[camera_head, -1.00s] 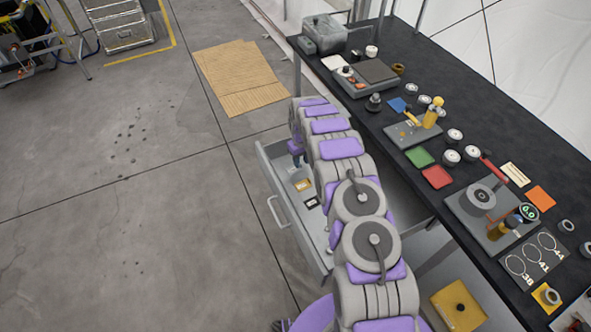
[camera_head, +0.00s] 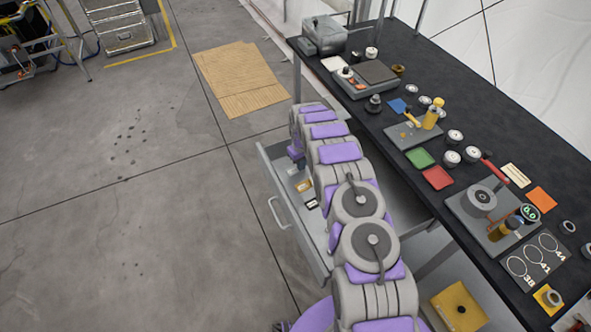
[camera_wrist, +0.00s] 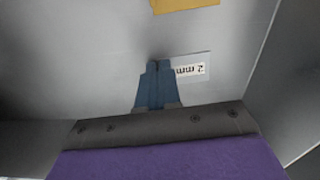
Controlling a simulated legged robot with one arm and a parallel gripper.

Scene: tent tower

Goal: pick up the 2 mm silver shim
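The 2 mm silver shim (camera_wrist: 206,62) is a thin silver-grey plate with a white "2 mm" label, upside down in the wrist view. It is at the grey drawer's floor. My gripper (camera_wrist: 158,65) has its blue fingers close together over the shim's left part, with a small dark piece between the tips. The fingers look shut on the shim there and cover that part. I cannot tell whether the shim is clear of the floor. In the head view my arm reaches into the open drawer (camera_head: 297,228), and the fingertips are hidden.
A yellow plate (camera_wrist: 185,4) lies farther along the drawer floor. Drawer walls (camera_wrist: 255,60) rise close on the right. The black workbench (camera_head: 455,95), crowded with gauges and coloured plates, stands right of the drawer.

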